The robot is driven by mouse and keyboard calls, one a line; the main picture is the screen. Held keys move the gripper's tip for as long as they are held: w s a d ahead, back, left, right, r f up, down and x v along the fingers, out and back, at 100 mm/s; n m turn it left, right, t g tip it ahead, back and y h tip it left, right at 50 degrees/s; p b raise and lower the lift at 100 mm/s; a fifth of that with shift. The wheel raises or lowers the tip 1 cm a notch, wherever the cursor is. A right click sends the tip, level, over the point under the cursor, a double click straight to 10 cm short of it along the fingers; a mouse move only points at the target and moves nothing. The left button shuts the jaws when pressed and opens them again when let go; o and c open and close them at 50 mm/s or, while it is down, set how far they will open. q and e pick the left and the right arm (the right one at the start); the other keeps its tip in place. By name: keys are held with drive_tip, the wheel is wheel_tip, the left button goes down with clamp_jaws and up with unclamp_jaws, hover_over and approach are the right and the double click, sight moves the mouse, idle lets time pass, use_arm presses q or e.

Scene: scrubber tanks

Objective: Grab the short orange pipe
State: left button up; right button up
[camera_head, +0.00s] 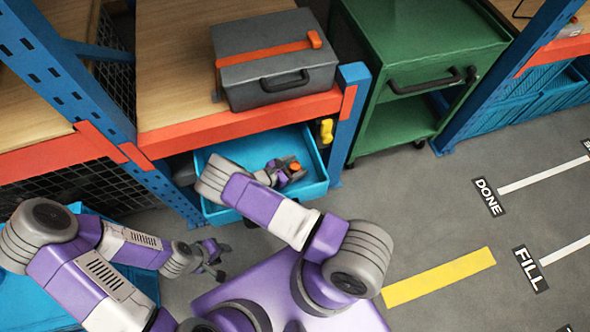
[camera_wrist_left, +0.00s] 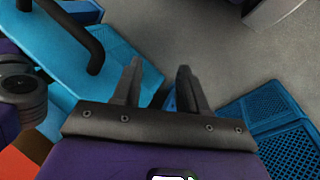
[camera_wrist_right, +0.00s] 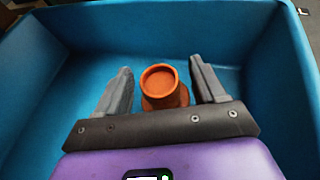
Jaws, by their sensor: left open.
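The short orange pipe (camera_wrist_right: 162,86) stands in a blue bin (camera_wrist_right: 262,55), its round open end facing the right wrist camera. In the head view, the pipe (camera_head: 295,166) is a small orange patch in the bin (camera_head: 317,160) on the lower shelf. My right gripper (camera_wrist_right: 160,85) is open inside the bin, with one finger on each side of the pipe. Gaps show between the fingers and the pipe. In the head view, my right gripper (camera_head: 287,172) partly hides it. My left gripper (camera_head: 222,262) is open and empty, low over the floor.
A grey toolbox (camera_head: 275,75) with an orange strap sits on the wooden shelf above the bin. A yellow object (camera_head: 326,131) is beside the bin. A green cart (camera_head: 420,60) stands right of the shelf.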

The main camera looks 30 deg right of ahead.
drive_tip(key=c, duration=0.9)
drive_tip(key=shift+c, duration=0.3)
drive_tip(key=shift+r, duration=0.15)
